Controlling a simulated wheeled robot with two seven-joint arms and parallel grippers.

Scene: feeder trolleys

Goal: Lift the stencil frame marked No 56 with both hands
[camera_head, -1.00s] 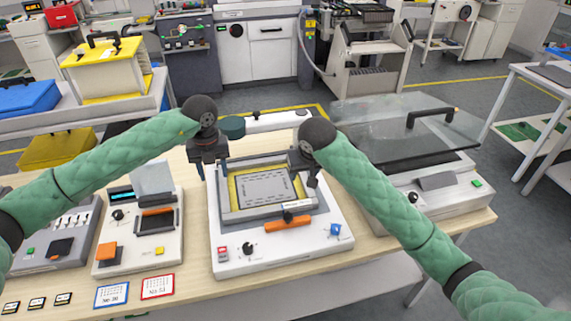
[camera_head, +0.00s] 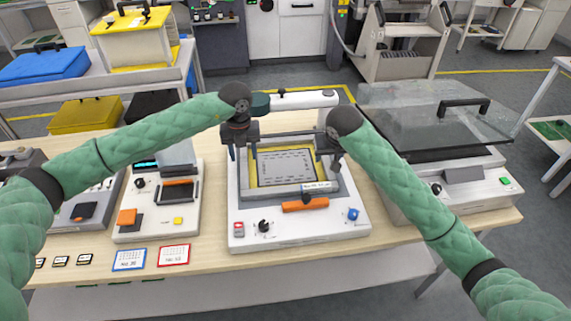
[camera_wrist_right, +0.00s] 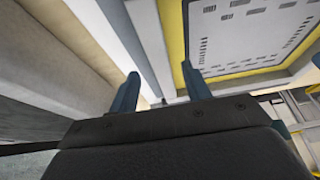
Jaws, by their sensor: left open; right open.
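The stencil frame (camera_head: 333,193) is a grey rectangle with a yellow inner border around a pale perforated sheet (camera_head: 285,167). It lies flat in the white printer (camera_head: 240,215). A small white label (camera_head: 317,187) sits on its front edge, too small to read surely. My left gripper (camera_head: 243,158) is open, fingers down, at the frame's left side. My right gripper (camera_head: 328,165) is open at its right side and hides part of that rail. In the right wrist view, its two blue fingers (camera_wrist_right: 161,92) are apart, with the sheet (camera_wrist_right: 245,30) beyond. I cannot tell whether either gripper touches the frame.
An orange handle (camera_head: 305,205) crosses the printer's front. A glass-lidded machine (camera_head: 455,195) stands close on the right, a small device (camera_head: 150,230) on the left.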

